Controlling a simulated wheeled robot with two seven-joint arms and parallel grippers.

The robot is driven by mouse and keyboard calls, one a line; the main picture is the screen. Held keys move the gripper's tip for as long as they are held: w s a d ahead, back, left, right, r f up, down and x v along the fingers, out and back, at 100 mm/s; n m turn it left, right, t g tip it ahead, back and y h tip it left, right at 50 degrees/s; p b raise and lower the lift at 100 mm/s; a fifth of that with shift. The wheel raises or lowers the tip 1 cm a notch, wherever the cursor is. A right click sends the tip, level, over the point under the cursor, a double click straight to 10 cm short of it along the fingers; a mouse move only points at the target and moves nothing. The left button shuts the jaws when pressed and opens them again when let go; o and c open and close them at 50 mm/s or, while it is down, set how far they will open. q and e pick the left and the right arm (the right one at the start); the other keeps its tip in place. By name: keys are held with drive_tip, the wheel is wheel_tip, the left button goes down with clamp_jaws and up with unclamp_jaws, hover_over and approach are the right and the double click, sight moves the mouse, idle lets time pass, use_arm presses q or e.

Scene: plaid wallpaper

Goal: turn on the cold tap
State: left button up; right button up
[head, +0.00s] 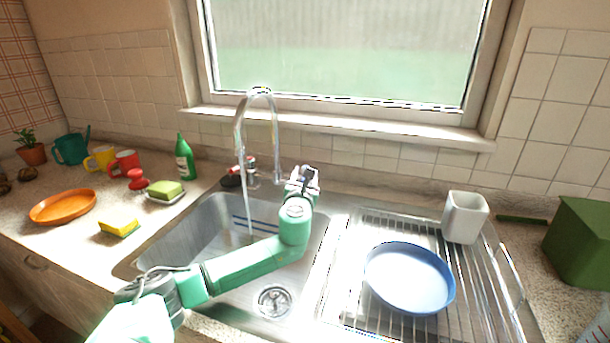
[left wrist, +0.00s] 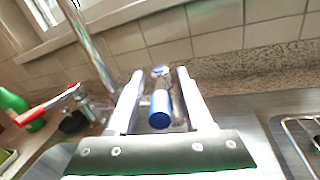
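The cold tap's blue lever (left wrist: 161,108) shows in the left wrist view between the two fingers of my left gripper (left wrist: 162,98). The gripper is open, with a gap on each side of the lever. In the head view my left gripper (head: 303,178) is at the right of the faucet base and hides the cold tap. The chrome gooseneck spout (head: 275,130) arches over the sink (head: 190,235). A thin stream of water appears to fall from it. The red-handled tap (left wrist: 50,105) is left of the spout. My right gripper is not in view.
A drying rack (head: 345,290) with a blue plate (head: 410,277) and a white cup (head: 465,217) is at the right. The tiled wall is close behind the taps.

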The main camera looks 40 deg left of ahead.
use_arm(q)
drive_tip(key=v, duration=1.4)
drive_tip(key=shift+s+d+b, duration=0.15)
drive_tip(key=shift+s+b, duration=0.15)
drive_tip(key=shift+b, duration=0.1)
